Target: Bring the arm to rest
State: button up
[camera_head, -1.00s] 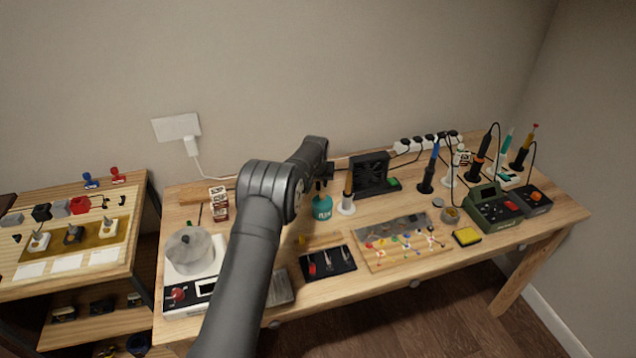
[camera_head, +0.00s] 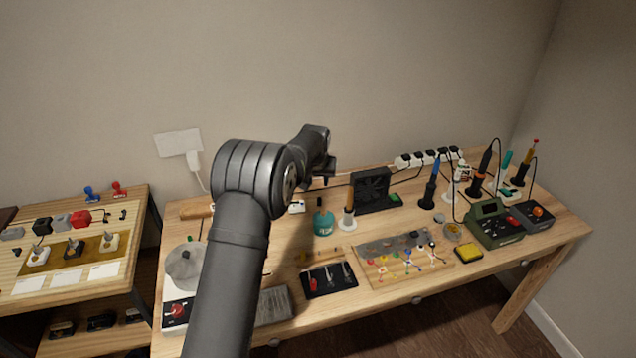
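My arm (camera_head: 238,230) rises from the bottom of the head view and bends at a large dark elbow joint. My gripper (camera_head: 323,181) is at the far end, small and dark, above the back middle of the workbench. It hangs over the area near the teal bottle (camera_head: 323,222) and appears apart from the bench top. Its fingers are too small and dark to tell whether they are open or shut. No held object can be made out.
The wooden workbench (camera_head: 480,270) carries a fan (camera_head: 371,188), a soldering station (camera_head: 492,224), upright tools in stands, a black tool tray (camera_head: 329,279) and a parts board (camera_head: 400,262). A silver pot-like object (camera_head: 184,268) stands at left, partly hidden by my arm. A shelf (camera_head: 75,290) stands further left.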

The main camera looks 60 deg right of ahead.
aim_at(319, 200)
jog(key=shift+f, duration=0.1)
jog(key=x, duration=1.2)
jog(key=shift+f, duration=0.25)
jog(key=shift+r, duration=1.85)
jog(key=shift+f, duration=0.1)
